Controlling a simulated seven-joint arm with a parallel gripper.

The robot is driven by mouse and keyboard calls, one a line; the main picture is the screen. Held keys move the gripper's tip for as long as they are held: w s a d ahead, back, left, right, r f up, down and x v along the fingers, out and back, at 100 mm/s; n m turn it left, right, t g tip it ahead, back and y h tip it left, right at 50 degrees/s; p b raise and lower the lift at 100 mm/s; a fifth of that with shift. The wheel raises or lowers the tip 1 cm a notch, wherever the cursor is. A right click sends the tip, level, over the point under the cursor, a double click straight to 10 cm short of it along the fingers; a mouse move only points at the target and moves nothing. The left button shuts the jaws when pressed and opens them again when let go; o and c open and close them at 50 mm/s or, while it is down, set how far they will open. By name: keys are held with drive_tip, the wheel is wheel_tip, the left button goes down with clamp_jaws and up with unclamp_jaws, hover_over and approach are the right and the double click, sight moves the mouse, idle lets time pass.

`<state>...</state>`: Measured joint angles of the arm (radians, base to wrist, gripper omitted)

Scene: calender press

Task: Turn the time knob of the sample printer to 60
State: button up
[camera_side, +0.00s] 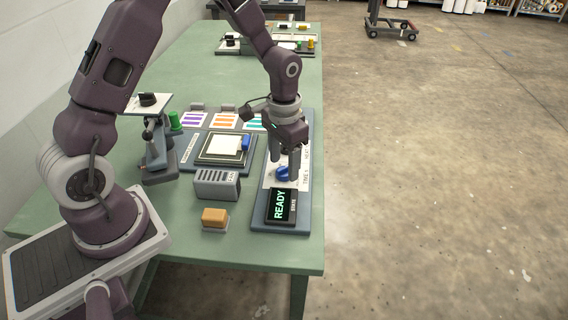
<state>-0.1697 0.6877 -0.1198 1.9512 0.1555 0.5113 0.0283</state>
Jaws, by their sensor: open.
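The sample printer's control panel (306,200) lies near the right edge of the green table. Its dark display (281,206) reads READY in green letters. A blue knob (282,174) sits on the white face of the panel, just beyond the display. My gripper (286,165) points down over the panel, with its fingers at or just above the blue knob. The jaws are open. The fingers partly cover the knob and the panel markings, so I cannot read the knob's setting or tell whether the fingers touch it.
Left of the panel are a press bed with a white sheet and blue block (225,147), a grey slotted box (216,185) and an orange block (214,216). Colour-striped cards (225,121) lie behind. The table's right edge is close to the panel.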

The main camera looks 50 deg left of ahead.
sight(284, 168)
wheel_tip(284, 168, up, 6)
drive_tip(key=shift+s+r, duration=0.1)
drive_tip(key=shift+r, duration=0.15)
drive_tip(key=s+d+r+t, duration=0.1)
drive_tip(key=s+r, duration=0.3)
drive_tip(key=r, duration=0.2)
drive_tip(key=s+r+t, duration=0.1)
drive_tip(key=s+r, duration=0.2)
drive_tip(key=r, duration=0.3)
drive_tip(key=s+d+r+t, duration=0.1)
drive_tip(key=s+r, duration=0.1)
drive_tip(key=s, duration=0.5)
drive_tip(key=s+d+r+n+t, duration=0.1)
drive_tip(key=s+r+t, duration=0.1)
drive_tip(key=s, duration=0.6)
drive_tip(key=shift+s+d+r+t, duration=0.15)
drive_tip(key=shift+r+t, duration=0.15)
